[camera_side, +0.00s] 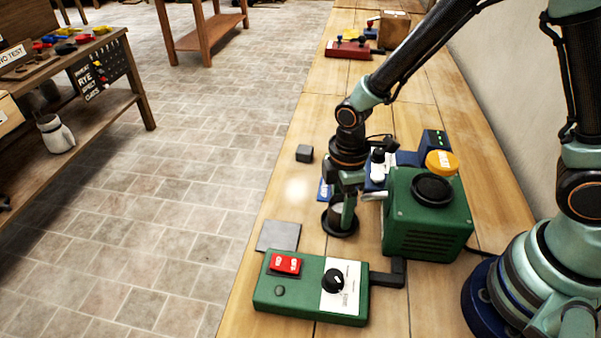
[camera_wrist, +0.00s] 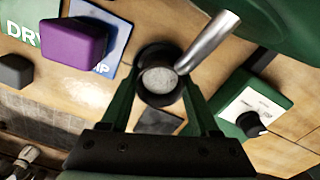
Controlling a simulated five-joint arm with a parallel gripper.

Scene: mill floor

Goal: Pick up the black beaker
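The black beaker (camera_side: 340,231) stands on the wooden bench under my gripper (camera_side: 342,213), just left of the green mill, in the side view. In the wrist view the beaker (camera_wrist: 158,98) shows from above as a dark round cup with grey, grainy contents. My gripper (camera_wrist: 159,84) has its two green fingers spread, one on either side of the beaker. Whether they press on its wall or stand slightly apart cannot be told. The fingers hide part of the beaker in the side view.
The green mill (camera_side: 425,222) stands close at right; its metal spout (camera_wrist: 211,42) slants beside the beaker. A green control box (camera_side: 305,290) with red switch and dial lies in front. A grey plate (camera_side: 278,236) and a dark cube (camera_side: 304,153) lie left. A purple block (camera_wrist: 74,44) is near.

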